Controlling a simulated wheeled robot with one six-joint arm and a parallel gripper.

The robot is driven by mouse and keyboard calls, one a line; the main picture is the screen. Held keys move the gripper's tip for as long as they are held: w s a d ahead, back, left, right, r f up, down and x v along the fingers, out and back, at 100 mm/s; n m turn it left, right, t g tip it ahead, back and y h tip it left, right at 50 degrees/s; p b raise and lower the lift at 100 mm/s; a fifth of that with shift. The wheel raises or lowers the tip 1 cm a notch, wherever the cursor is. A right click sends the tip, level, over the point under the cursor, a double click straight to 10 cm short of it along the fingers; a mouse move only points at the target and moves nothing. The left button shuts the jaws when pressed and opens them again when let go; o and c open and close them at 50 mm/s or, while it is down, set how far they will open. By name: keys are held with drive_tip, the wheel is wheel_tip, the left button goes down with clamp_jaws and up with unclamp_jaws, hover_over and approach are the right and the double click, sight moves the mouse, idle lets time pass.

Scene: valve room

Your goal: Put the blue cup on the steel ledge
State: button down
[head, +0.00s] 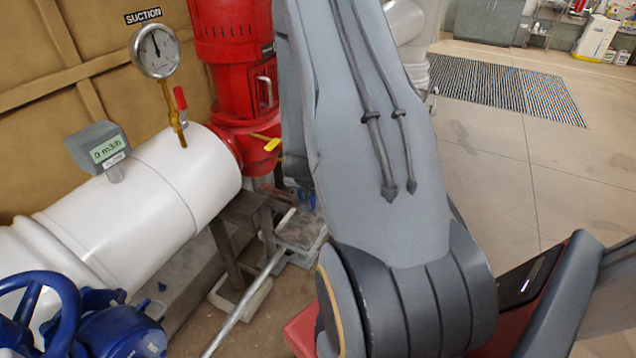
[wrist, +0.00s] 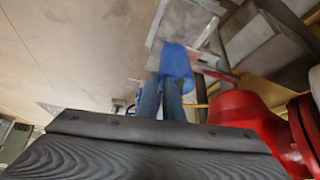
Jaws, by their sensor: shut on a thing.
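The blue cup (wrist: 176,62) shows in the wrist view at the tips of my gripper (wrist: 168,85), whose two fingers are shut on it. Beyond the cup is a pale grey flat plate (wrist: 185,22), which may be the steel ledge; I cannot tell whether the cup touches it. My gripper is hidden behind my arm in the head view.
The red pump (head: 232,80) and white pipe (head: 170,195) with its gauge (head: 155,52) stand close on the left. A blue valve wheel (head: 45,300) is at the lower left. A slanting metal bar (head: 248,302) lies low near the pump. Open floor (head: 520,150) lies right.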

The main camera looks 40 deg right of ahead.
drive_tip(key=shift+w+d+f+p, duration=0.3)
drive_tip(key=shift+w+d+p, duration=0.35)
drive_tip(key=shift+d, duration=0.25)
drive_tip(key=shift+w+d+f+p, duration=0.25)
drive_tip(key=shift+w+d+p, duration=0.15)
drive_tip(key=shift+w+d, duration=0.4)
drive_tip(key=shift+f, duration=0.25)
drive_tip(key=c, duration=1.9)
unclamp_jaws()
drive_tip(key=shift+f, duration=0.1)
